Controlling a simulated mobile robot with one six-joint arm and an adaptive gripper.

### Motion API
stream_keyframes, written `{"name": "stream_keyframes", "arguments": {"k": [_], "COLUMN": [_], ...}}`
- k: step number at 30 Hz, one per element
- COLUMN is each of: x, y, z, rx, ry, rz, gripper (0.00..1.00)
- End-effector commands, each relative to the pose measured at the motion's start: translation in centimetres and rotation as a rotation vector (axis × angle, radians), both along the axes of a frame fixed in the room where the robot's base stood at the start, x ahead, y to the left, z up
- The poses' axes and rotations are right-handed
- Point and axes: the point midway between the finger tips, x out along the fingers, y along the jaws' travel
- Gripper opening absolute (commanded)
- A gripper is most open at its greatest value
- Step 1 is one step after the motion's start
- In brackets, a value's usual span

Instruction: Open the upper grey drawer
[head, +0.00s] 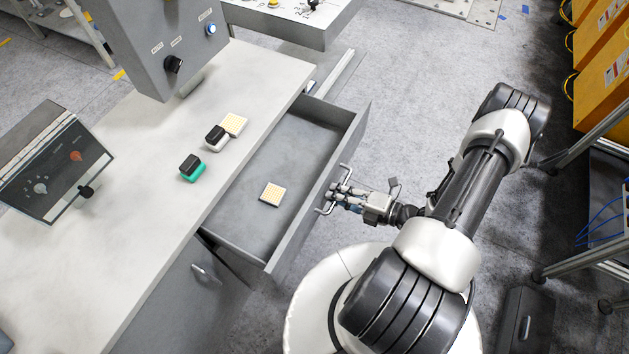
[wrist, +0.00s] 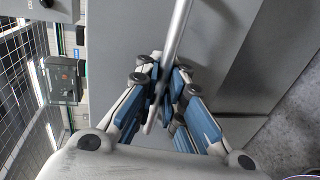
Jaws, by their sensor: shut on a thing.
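The upper grey drawer (head: 318,205) stands pulled out from under the white worktop in the head view, its inside open to view. A small cream block with a gridded top (head: 272,194) lies on the drawer's floor. The bar handle (head: 343,171) is on the drawer's front face. My gripper (head: 341,194) is at this handle, with its fingers shut on it. In the wrist view the handle bar (wrist: 178,40) runs down between the blue-padded fingers of my gripper (wrist: 163,92). The fingertips are partly hidden by the bar.
On the worktop (head: 120,200) lie a green-and-black block (head: 192,168), a white-and-black block (head: 217,138) and another cream block (head: 234,124). A lower drawer handle (head: 206,273) shows below. Orange cabinets (head: 600,60) and a rack stand at the right. Grey floor is free beyond the drawer.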

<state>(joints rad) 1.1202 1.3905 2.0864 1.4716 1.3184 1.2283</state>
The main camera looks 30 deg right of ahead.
Motion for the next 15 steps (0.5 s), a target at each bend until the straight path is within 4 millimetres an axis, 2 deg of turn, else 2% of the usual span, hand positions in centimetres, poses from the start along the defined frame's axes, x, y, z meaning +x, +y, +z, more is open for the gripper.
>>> {"name": "stream_keyframes", "arguments": {"k": [1,6,15], "x": [-0.7,-2.7,-4.1], "y": [-0.8,-2.2,-3.1], "z": [0.2,0.2,0.2], "rx": [0.0,0.001,0.001], "ry": [-0.005,-0.004,-0.005], "rz": [-0.008,-0.005,-0.001], "gripper": [0.0,0.0,0.0]}}
